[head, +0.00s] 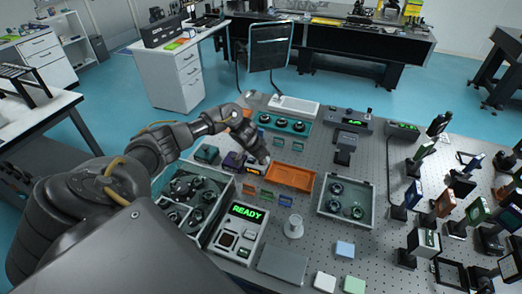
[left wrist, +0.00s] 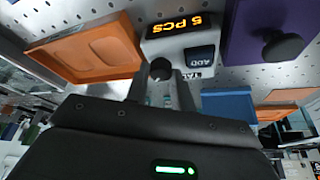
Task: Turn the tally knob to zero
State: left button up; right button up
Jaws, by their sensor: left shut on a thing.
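The tally counter (left wrist: 178,30) is a small white box with an orange display reading "5 PCS" and a dark ADD key (left wrist: 199,58). In the head view, its display (head: 254,170) shows in part beside my left gripper (head: 263,161). In the left wrist view, a dark round knob (left wrist: 160,69) on the counter's front sits at the tips of my left gripper (left wrist: 163,82). The gripper is shut on this knob. Part of the counter is hidden behind the fingers. My right gripper is in neither view.
An orange tray (head: 290,178) lies just right of the counter. A purple box (left wrist: 262,30) with its own dark knob stands close on the other side. A READY device (head: 240,230), a parts bin (head: 347,199) and several mounted optics crowd the perforated table.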

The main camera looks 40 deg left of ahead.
pick_arm(q)
jog(key=m+h, duration=0.1)
jog(key=m, duration=0.2)
jog(key=shift+a+f+b, duration=0.1)
jog(key=shift+a+b, duration=0.05)
jog(key=shift+b, duration=0.2)
jog(key=shift+w+m+g+h+b, duration=0.1)
jog(key=shift+m+g+h+b, duration=0.3)
jog(key=shift+m, duration=0.4)
jog(key=m+g+h+b, duration=0.1)
jog(key=m+b, duration=0.2)
jog(key=m, duration=0.1)
jog(key=shift+f, duration=0.1)
jog(key=shift+a+m+g+b, duration=0.1)
jog(key=shift+m+g+b, duration=0.2)
jog(key=shift+m+b, duration=0.5)
jog(key=o, duration=0.7)
jog(key=shift+r, duration=0.2)
